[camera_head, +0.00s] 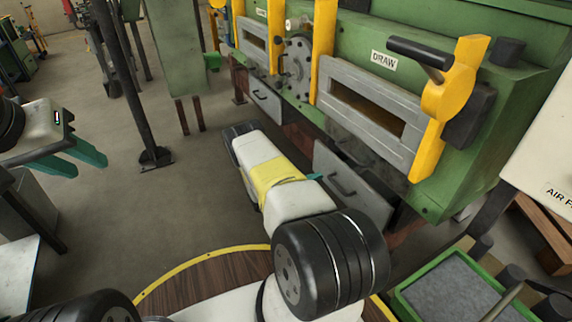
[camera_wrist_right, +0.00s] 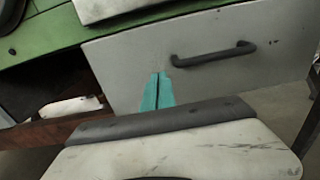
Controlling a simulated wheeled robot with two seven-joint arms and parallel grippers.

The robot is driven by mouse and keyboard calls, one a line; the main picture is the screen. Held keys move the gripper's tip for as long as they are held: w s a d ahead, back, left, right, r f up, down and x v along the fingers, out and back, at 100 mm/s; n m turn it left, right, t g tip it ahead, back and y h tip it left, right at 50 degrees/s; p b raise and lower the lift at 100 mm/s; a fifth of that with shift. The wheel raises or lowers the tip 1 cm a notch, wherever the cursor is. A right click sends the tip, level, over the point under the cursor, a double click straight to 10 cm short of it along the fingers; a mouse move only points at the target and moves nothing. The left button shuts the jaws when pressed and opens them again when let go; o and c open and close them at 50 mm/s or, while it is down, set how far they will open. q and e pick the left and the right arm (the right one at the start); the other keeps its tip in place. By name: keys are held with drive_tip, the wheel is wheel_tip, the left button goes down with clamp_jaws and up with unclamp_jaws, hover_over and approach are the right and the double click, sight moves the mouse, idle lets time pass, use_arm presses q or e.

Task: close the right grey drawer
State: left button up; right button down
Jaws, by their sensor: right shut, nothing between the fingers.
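The right grey drawer (camera_head: 361,188) is under the green furnace body and has a dark bar handle (camera_head: 340,184). Its front seems to stand out from the frame, with a dark gap behind its top edge. In the right wrist view the drawer front (camera_wrist_right: 120,62) fills the upper middle, with its handle (camera_wrist_right: 213,54). My right gripper (camera_head: 316,177) is at the drawer's left part, mostly hidden by my arm. Its teal fingers (camera_wrist_right: 158,88) are together and empty, below and left of the handle; I cannot tell whether they touch the front. My left gripper (camera_head: 80,163) is open and empty, far left.
A left grey drawer (camera_head: 265,100) is further back under the furnace. Above are yellow uprights, a slotted grey plate (camera_head: 372,114) and a black-handled yellow lever (camera_head: 453,78). A green-rimmed tray (camera_head: 405,291) is at lower right. A dark post (camera_head: 130,85) stands left; open floor lies between.

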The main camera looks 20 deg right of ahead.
sight(331, 170)
drive_tip(key=shift+w+d, duration=0.15)
drive_tip(key=shift+d, duration=2.05)
drive_tip(key=shift+d, duration=0.1)
drive_tip(key=d, duration=0.4)
drive_tip(key=shift+w, duration=0.15)
drive_tip(key=shift+w+d+r, duration=0.1)
drive_tip(key=shift+d, duration=0.3)
